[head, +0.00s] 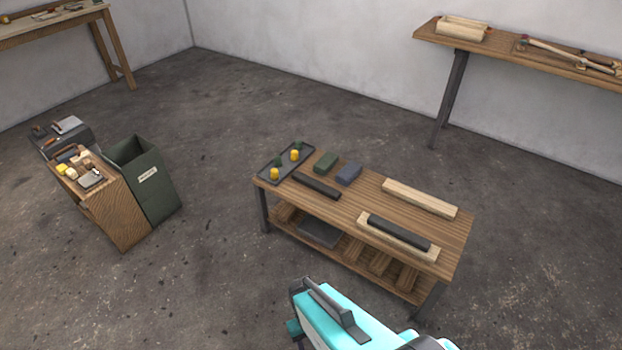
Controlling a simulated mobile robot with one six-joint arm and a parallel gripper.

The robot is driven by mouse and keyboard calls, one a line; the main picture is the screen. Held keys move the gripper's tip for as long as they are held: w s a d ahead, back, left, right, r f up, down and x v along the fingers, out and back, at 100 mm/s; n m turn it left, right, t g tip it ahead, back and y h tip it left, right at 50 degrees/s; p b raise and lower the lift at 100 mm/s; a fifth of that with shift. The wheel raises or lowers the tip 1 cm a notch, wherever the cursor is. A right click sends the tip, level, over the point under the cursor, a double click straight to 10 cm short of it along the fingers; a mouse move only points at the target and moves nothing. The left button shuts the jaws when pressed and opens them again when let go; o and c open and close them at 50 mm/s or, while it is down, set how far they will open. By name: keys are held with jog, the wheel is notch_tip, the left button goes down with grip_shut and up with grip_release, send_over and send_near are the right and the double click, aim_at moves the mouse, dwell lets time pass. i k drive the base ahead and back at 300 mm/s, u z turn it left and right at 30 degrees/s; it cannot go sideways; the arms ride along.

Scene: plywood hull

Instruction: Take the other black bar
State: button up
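Two black bars lie on the wooden workbench (350,212). One black bar (317,186) lies directly on the bench top, just right of a dark tray. The other black bar (399,231) lies on a pale wooden board (372,232) near the front right of the bench. Both bars are free of any gripper. Teal and dark parts of my own body show at the bottom of the head view, apart from the bars. I cannot make out my gripper's fingers there.
The dark tray (266,179) holds yellow and green pieces. A green block (326,162), a blue-grey block (348,174) and a pale plank (420,198) lie along the back. A green bin (160,196) and wooden cabinet (118,212) stand left. Open floor surrounds the bench.

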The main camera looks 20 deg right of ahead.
aim_at(319, 187)
jog(key=k, duration=0.6)
jog(key=z, duration=0.2)
jog(key=i, duration=1.15)
jog(key=u, duration=0.55)
jog(key=i, duration=0.4)
jog(key=u, duration=0.25)
